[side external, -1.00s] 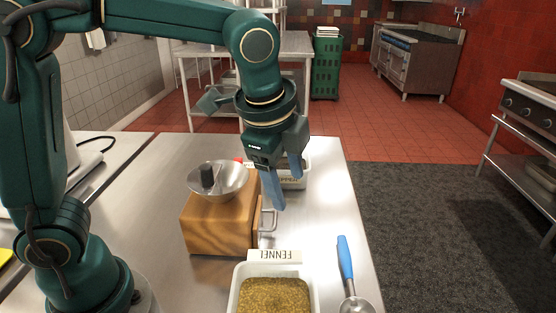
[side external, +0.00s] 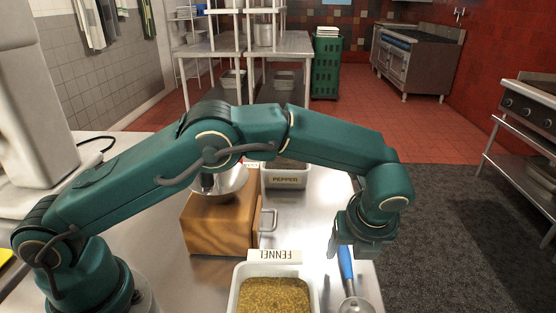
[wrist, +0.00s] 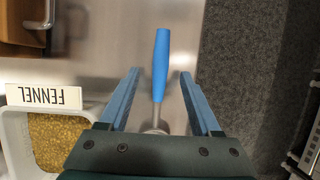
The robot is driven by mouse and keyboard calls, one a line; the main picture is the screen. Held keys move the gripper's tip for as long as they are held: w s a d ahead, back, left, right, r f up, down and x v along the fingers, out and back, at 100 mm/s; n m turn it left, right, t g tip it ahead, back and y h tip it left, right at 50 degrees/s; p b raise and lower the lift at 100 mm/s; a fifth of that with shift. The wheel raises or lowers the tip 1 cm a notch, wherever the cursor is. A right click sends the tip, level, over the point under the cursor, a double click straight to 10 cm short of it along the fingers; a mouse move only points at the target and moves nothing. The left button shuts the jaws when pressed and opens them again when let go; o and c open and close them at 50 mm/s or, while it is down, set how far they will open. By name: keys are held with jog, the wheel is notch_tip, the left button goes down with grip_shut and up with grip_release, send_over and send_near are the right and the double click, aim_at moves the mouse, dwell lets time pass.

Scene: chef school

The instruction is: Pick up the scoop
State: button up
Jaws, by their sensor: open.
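The scoop has a blue handle (side external: 346,263) and a round metal bowl (side external: 356,305). It lies on the steel table near its right edge, to the right of the fennel container. My gripper (side external: 350,248) is over the handle's far end in the side view. In the wrist view the blue handle (wrist: 161,62) lies lengthwise between the two open blue fingers of my gripper (wrist: 160,72), touching neither as far as I can see. The scoop's bowl is mostly hidden behind the gripper body there.
A white container of fennel (side external: 236,290) with a name card (side external: 274,257) stands left of the scoop. A wooden grinder box (side external: 212,232) with a metal bowl and a pepper container (side external: 285,181) stand farther back. Beyond the table's right edge is dark floor mat (side external: 450,230).

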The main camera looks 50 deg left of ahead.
jog(key=shift+x, duration=1.15)
jog(key=shift+c, duration=0.3)
grip_shut()
jog(key=shift+r, duration=0.45)
notch_tip(320, 180, up, 3)
jog(key=shift+d+r, duration=0.1)
jog(key=s+a+r, duration=0.1)
jog(key=a+r, duration=0.6)
jog(key=a, duration=0.4)
jog(key=shift+s+a, duration=0.15)
jog(key=shift+a, duration=0.2)
